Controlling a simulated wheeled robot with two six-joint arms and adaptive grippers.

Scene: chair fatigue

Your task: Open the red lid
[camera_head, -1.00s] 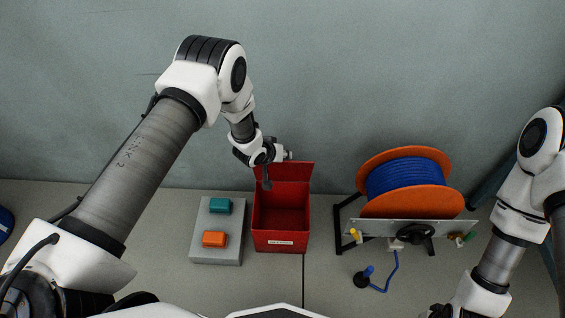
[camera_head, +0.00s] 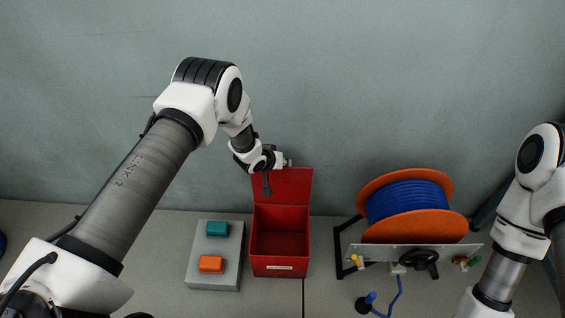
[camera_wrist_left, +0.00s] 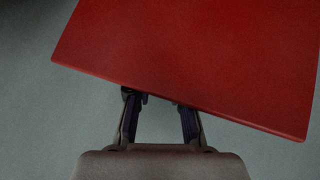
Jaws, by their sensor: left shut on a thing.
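The red box (camera_head: 280,262) stands on the table in the head view, with its inside open to view. Its red lid (camera_head: 292,187) stands raised at the back of the box. My left gripper (camera_head: 266,180) is at the lid's upper left edge. In the left wrist view the red lid (camera_wrist_left: 200,55) fills the upper part, and my left gripper's fingers (camera_wrist_left: 160,100) meet its near edge, shut on it; the fingertips are partly hidden by the lid. My right arm is at the right edge of the head view, but its gripper is out of the picture.
A grey block (camera_head: 214,279) with a teal button (camera_head: 217,229) and an orange button (camera_head: 211,264) is left of the box. An orange reel with blue cable (camera_head: 405,203), a handwheel (camera_head: 420,259) and a blue-topped joystick (camera_head: 369,300) stand to the right. The wall is behind.

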